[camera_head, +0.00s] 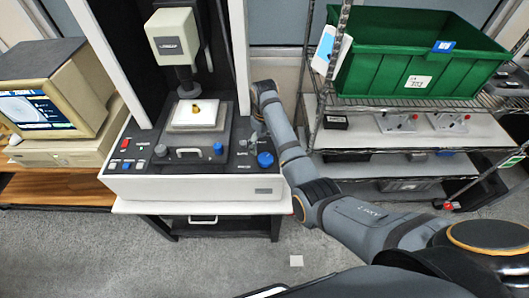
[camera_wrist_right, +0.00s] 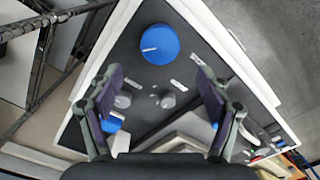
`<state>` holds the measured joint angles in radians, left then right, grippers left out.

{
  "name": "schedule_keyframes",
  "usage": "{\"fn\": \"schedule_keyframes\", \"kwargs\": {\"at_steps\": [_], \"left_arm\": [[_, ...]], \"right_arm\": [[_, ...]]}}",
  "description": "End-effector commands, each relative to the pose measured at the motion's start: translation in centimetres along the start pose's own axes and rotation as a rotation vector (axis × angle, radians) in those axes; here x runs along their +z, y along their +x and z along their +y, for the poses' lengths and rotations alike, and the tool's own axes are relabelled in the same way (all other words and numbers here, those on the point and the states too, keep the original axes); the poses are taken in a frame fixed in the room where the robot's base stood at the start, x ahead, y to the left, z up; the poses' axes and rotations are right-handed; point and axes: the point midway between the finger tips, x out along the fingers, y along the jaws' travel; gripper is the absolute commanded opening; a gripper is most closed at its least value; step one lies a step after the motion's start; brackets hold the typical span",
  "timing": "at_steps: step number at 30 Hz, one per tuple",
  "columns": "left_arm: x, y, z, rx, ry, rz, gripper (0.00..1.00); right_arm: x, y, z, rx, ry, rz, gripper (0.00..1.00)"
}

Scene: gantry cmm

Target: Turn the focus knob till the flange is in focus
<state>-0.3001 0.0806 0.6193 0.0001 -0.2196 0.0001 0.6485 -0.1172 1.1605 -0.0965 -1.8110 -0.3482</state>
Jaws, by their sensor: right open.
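A large blue knob (camera_head: 265,160) with a white mark sits at the right end of the machine's front panel. The same knob shows at the top of the right wrist view (camera_wrist_right: 159,44). A small gold part, seemingly the flange (camera_head: 196,108), lies on the white stage under the optical head (camera_head: 175,40). The screen (camera_head: 36,109) at the left shows a pale round shape, too small to judge its sharpness. My right gripper (camera_head: 257,136) is open over the panel's right side, its fingers (camera_wrist_right: 157,76) apart and empty, short of the large knob. My left gripper is out of view.
A smaller blue knob (camera_head: 218,149), a grey knob (camera_head: 161,150) and several buttons share the panel. White columns flank the stage. A wire rack holding a green crate (camera_head: 410,65) stands right of my right arm. The grey floor in front is mostly clear.

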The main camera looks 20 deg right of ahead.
Motion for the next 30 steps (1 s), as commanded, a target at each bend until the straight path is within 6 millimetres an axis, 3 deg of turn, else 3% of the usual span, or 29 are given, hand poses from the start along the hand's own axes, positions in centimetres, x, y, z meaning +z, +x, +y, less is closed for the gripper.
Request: {"fn": "schedule_keyframes", "kwargs": {"at_steps": [3, 7, 22, 26, 29, 30], "left_arm": [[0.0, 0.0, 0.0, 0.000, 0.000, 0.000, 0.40], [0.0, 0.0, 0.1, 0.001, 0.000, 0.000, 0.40], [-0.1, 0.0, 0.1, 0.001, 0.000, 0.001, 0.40], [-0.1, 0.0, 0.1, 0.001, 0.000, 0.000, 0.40], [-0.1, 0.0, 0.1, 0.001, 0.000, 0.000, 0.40], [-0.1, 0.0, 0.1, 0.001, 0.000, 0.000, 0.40]], "right_arm": [[-0.1, -2.5, 0.0, 0.001, 0.000, 0.003, 0.78], [0.0, -3.9, 0.0, 0.000, 0.000, 0.001, 0.78], [0.0, -4.4, 0.0, 0.000, 0.000, 0.000, 0.78], [0.5, -3.8, 0.1, 0.001, 0.012, 0.003, 0.78], [3.0, -1.2, 0.6, 0.012, 0.060, 0.022, 0.78], [4.6, 0.2, 0.8, 0.022, 0.091, 0.036, 0.78]]}}
